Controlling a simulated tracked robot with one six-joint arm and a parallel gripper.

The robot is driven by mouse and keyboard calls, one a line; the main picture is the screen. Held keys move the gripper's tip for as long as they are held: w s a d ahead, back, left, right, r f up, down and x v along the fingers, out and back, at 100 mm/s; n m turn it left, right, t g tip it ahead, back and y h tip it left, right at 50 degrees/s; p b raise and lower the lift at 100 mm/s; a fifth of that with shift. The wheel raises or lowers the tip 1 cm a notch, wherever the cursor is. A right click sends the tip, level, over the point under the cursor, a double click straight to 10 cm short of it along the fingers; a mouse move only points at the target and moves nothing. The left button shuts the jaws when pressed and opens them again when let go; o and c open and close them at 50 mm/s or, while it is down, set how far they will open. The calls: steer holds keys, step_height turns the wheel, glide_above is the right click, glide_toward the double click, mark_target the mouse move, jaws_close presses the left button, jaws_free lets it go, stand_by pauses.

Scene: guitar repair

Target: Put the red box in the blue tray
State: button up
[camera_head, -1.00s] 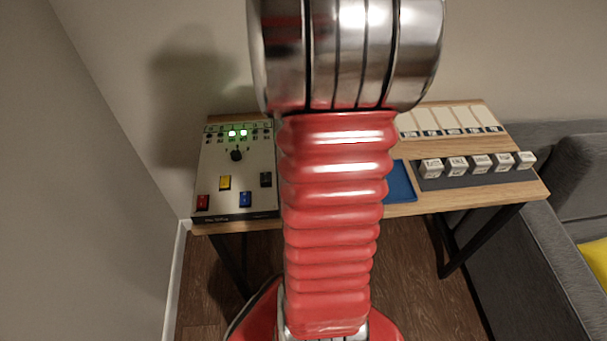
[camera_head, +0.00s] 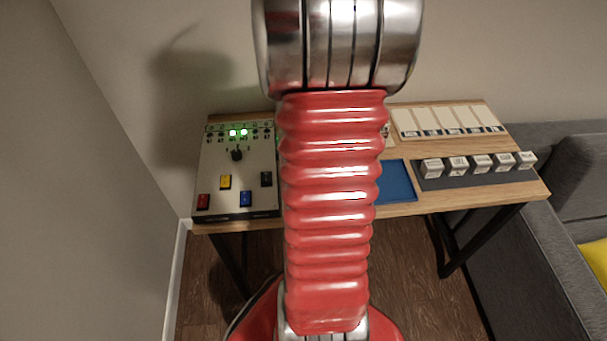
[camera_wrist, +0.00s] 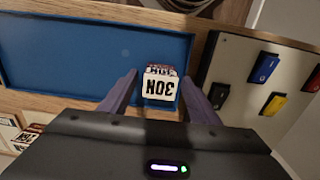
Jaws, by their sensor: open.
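The blue tray (camera_head: 397,184) lies on the wooden table right of my arm in the head view, its left part hidden. In the wrist view the tray (camera_wrist: 70,55) fills the upper left. A small box (camera_wrist: 159,86) with a white, black-lettered face and a dark reddish printed side shows between my fingers, overlapping the tray's lower right corner. I cannot tell whether it touches the tray or is the red box. My gripper (camera_wrist: 160,84) is open, one finger on each side of this box. My arm hides the gripper and this box in the head view.
A control panel (camera_head: 223,205) with coloured switches and green lights stands left on the table. Several white cubes (camera_head: 482,163) sit on a dark strip at right, with a pale rack (camera_head: 440,120) behind. Another printed item (camera_wrist: 25,138) shows at the wrist view's lower left.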

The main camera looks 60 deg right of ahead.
steer(key=shift+r, duration=0.1)
step_height(320, 180, up, 12)
stand_by(0.8)
stand_by(0.6)
steer(key=w+a+r+n+t+h, duration=0.1)
steer(key=w+a+r+n, duration=0.15)
steer(key=a, duration=0.55)
steer(key=w+a+r+n+t, duration=0.2)
steer(key=w+a+r, duration=0.15)
steer(key=a, duration=0.35)
steer(key=s+a+r+n+t, duration=0.1)
steer(key=a+r+n, duration=0.1)
steer(key=a, duration=0.5)
steer(key=s+a+r+n+t+y, duration=0.1)
steer(key=s+a+r+n, duration=0.1)
steer(key=a, duration=0.6)
steer(key=shift+s+a+n+t, duration=0.2)
steer(key=shift+n+t, duration=0.1)
steer(key=shift+n, duration=0.35)
